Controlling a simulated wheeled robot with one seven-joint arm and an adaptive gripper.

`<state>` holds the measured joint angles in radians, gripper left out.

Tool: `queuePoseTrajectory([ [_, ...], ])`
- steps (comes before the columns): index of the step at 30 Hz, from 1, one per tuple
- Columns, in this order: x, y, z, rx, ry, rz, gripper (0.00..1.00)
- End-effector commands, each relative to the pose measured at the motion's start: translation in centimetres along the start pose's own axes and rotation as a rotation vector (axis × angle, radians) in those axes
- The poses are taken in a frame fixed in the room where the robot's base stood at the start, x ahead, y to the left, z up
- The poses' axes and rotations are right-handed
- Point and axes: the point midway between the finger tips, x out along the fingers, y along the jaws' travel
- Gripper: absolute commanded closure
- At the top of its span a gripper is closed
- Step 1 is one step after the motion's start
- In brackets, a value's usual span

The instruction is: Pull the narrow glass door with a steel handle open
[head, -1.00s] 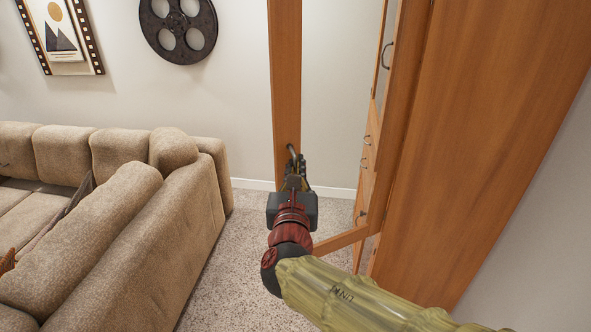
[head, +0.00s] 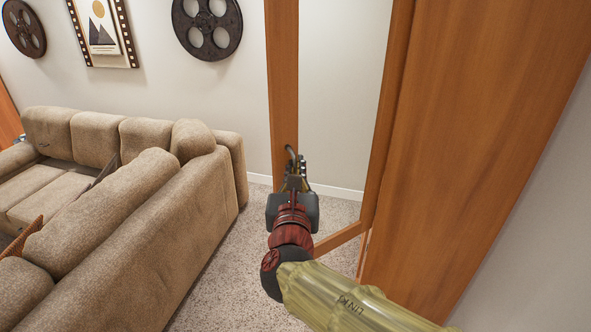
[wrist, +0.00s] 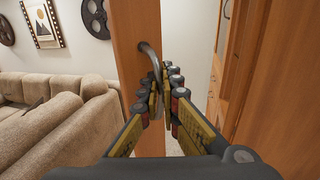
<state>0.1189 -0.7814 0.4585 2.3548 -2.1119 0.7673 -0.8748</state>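The narrow glass door has a wooden frame (head: 283,90) and a clear pane, through which the wall shows. It stands swung out from the tall wooden cabinet (head: 470,150). Its curved steel handle (head: 291,154) sits on the stile away from the cabinet. The handle also shows in the wrist view (wrist: 151,58), running down between the fingers. My gripper (head: 297,170) is at the handle, and its fingers (wrist: 165,95) are closed around the handle's lower part. The fingers hide the handle's lower end.
A beige sofa (head: 130,240) stands to the left, with carpet (head: 225,270) between it and the door. A cabinet front with drawers (wrist: 222,100) shows at the right in the wrist view. Film-reel decorations (head: 207,28) and a framed picture (head: 102,30) hang on the wall.

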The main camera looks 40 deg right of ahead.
Motion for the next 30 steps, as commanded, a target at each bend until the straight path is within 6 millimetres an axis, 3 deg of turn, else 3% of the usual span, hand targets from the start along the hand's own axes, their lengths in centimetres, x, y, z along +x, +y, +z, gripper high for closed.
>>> queuePoseTrajectory([
  [3, 0.0, 0.1, 0.3, 0.001, -0.004, 0.002, 1.0],
  [4, 0.0, 0.1, 0.3, 0.001, -0.004, 0.002, 0.94],
  [7, 0.0, 0.1, 0.2, 0.001, -0.003, 0.002, 0.88],
  [18, -0.3, 0.1, 0.1, 0.0, -0.002, 0.002, 0.88],
  [30, -4.8, 0.3, 0.1, 0.002, -0.004, 0.008, 0.88],
])
